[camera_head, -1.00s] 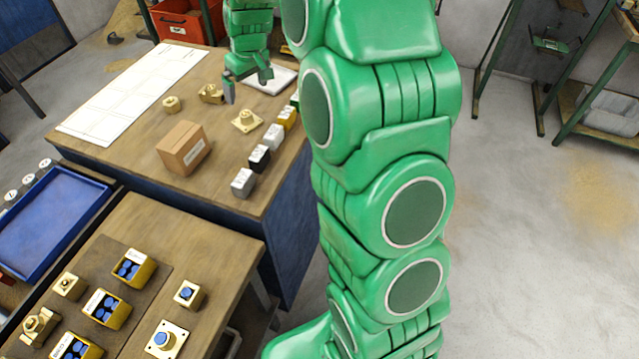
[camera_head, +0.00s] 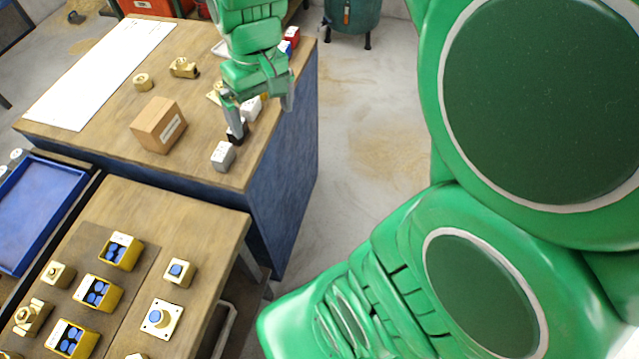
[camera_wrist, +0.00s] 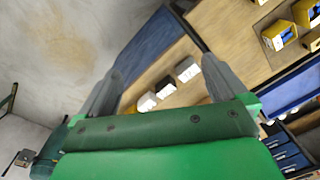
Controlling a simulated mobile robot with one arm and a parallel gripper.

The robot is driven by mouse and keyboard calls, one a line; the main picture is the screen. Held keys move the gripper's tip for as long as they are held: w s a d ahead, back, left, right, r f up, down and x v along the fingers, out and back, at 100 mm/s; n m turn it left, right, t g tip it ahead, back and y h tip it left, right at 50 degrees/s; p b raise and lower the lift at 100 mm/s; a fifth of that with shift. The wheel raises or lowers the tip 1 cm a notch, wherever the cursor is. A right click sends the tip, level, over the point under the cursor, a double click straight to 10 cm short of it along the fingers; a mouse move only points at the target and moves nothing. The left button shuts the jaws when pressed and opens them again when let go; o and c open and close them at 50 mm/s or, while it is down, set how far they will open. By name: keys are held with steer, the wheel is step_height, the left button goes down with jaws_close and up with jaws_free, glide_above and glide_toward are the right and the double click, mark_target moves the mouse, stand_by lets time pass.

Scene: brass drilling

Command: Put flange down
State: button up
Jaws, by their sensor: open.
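A brass flange (camera_head: 214,94) with a square base lies on the far workbench, mostly hidden behind my gripper. Another square-based brass piece with a blue centre (camera_head: 160,317) lies on the near bench. My gripper (camera_head: 262,118) is open over the right edge of the far workbench, above the row of small blocks. In the wrist view its two fingers (camera_wrist: 163,66) are spread apart with nothing between them, and a white block (camera_wrist: 187,69) and a black block (camera_wrist: 166,87) show beyond them.
A cardboard box (camera_head: 158,125) and a grey block (camera_head: 223,155) stand near the gripper. Brass parts (camera_head: 184,67) and a white sheet (camera_head: 100,75) lie farther left. Yellow bins (camera_head: 97,292) with blue contents crowd the near bench. A blue tray (camera_head: 40,215) is at left.

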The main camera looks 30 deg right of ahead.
steer(key=s+d+f+m+g, duration=0.1)
steer(key=s+m, duration=0.1)
steer(key=s, duration=1.6)
steer(key=shift+s+d+g+h, duration=0.15)
steer(key=shift+d+g+h, duration=0.1)
steer(key=shift+g+h, duration=0.05)
